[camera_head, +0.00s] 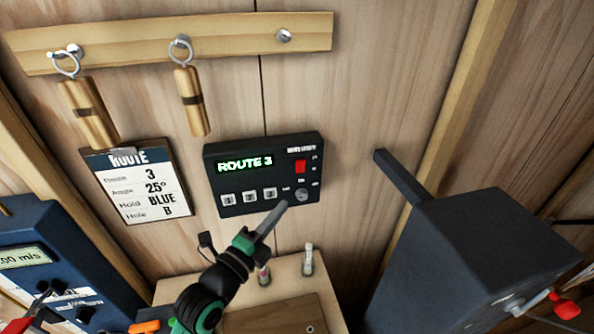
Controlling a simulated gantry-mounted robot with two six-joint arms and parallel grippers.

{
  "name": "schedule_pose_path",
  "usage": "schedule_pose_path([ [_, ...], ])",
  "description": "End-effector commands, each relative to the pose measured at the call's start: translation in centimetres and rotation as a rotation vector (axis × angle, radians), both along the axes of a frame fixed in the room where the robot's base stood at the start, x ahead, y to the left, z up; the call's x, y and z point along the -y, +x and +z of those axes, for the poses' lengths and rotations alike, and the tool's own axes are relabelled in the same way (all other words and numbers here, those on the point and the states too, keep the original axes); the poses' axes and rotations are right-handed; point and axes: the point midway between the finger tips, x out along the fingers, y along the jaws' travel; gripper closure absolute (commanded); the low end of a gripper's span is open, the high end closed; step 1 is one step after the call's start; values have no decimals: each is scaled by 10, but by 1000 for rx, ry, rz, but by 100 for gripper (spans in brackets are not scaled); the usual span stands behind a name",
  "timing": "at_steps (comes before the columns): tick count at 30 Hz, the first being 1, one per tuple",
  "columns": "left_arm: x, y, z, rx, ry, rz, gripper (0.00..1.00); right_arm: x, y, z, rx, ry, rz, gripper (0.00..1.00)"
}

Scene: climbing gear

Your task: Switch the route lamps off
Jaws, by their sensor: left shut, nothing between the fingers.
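The black control box (264,174) is fixed on the wooden wall in the middle of the view. Its green display reads "ROUTE 3". Below the display is a row of white numbered buttons (249,196). A red switch (300,166) and a round grey knob (302,195) are on its right side. My left gripper (281,207) is shut and empty. In the picture its tip lies just below and left of the knob; I cannot tell whether it touches the box. My right gripper is not in view.
A route card (137,186) hangs left of the box. Wooden cylinders (192,100) hang from a rail (228,38) above. A large dark box (470,262) stands at right, a blue device (62,270) at left. A wooden surface (290,272) with small vials is below.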

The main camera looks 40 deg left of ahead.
Motion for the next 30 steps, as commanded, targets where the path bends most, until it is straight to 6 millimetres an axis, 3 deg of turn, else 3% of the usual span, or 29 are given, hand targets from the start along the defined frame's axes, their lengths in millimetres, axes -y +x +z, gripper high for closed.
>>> schedule_pose_path([
  [7, -4, 22, 4, 1, 0, -1, 100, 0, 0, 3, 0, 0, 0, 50],
  [18, -21, 99, 11, 0, 0, -1, 100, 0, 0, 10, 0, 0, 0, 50],
  [24, -47, 114, 14, 1, -1, 2, 100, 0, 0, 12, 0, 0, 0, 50],
  [30, -55, 118, 14, 1, 0, 1, 100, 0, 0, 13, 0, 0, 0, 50],
])
